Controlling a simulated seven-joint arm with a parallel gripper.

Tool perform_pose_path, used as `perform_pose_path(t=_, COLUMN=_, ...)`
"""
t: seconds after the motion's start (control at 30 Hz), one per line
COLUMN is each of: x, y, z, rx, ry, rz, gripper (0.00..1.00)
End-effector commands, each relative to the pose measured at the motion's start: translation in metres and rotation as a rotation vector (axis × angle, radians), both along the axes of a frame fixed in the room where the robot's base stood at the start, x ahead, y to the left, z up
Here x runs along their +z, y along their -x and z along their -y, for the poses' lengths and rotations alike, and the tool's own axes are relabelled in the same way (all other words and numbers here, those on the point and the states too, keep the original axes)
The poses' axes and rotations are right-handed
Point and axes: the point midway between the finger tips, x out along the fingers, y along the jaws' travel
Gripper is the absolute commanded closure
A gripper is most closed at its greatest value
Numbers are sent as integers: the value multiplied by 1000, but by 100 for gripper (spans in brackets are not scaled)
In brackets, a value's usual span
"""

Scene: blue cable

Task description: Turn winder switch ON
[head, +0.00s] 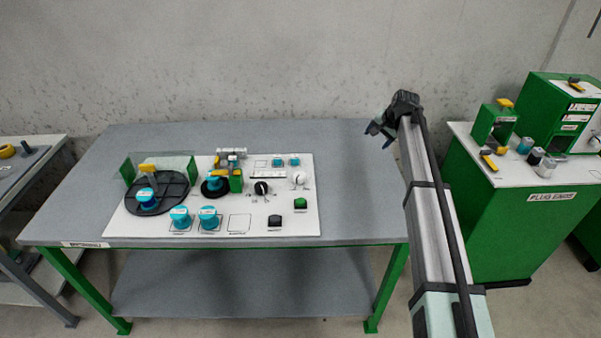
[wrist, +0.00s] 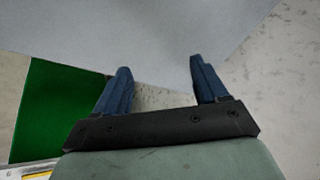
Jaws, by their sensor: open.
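A white panel (head: 140,226) lies on the grey table. On its right half are a black rotary knob (head: 261,187) with small marks around it and a white rotary knob (head: 298,178) further right. Their labels are too small to read, so I cannot tell which is the winder switch or how it is set. My gripper (head: 378,132) is above the table's back right corner, apart from the panel and both knobs. The wrist view shows it open and empty (wrist: 158,66), with the two blue fingers apart. The knobs are not in the wrist view.
A black disc (head: 170,200), blue spools (head: 180,217), a green-and-yellow device (head: 235,180), a black button (head: 274,221) and a green button (head: 301,203) crowd the panel. The grey table (head: 350,210) is bare right of it. A green cabinet (head: 490,225) stands further right.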

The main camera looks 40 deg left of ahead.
Motion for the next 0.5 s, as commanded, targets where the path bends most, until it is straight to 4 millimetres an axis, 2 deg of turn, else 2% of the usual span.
perform_pose_path(t=0.03, x=3, y=22, z=-22, rx=20, ry=33, rz=-27, gripper=28)
perform_pose_path(t=0.2, x=13, y=96, z=-75, rx=49, ry=164, rz=-115, gripper=28)
perform_pose_path(t=0.4, x=28, y=179, z=-119, rx=59, ry=319, rz=-184, gripper=28)
perform_pose_path(t=0.5, x=35, y=209, z=-132, rx=55, ry=380, rz=-203, gripper=28)
